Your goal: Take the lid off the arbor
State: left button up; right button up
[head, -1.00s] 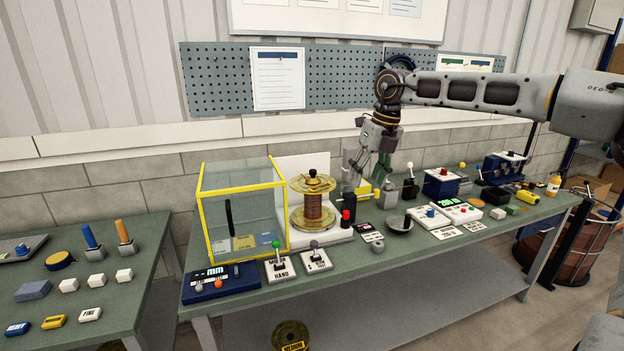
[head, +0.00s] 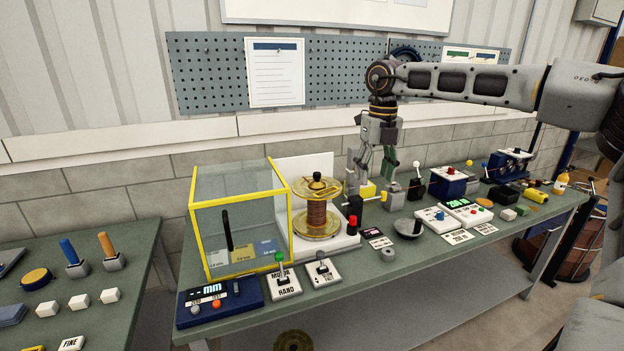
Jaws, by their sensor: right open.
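The arbor carries a copper-coloured spool (head: 316,213) between translucent yellow flanges on a white base (head: 342,243). A black knob (head: 317,177) stands at the top, over the upper yellow disc (head: 304,189). I cannot tell whether the knob and disc are one lid. My right gripper (head: 373,172) points down to the right of the spool, apart from it. It is open, with its fingers above and around a yellow block (head: 367,190); I see nothing held. My left gripper is not in view.
A clear box with a yellow frame (head: 192,222) stands left of the spool. A dark post with a yellow handle (head: 355,209) and a red-topped button (head: 352,224) stand at its right. Lever boxes (head: 285,283) and a display panel (head: 216,301) line the front edge.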

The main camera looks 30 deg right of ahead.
aim_at(317, 183)
jog(key=i, duration=1.1)
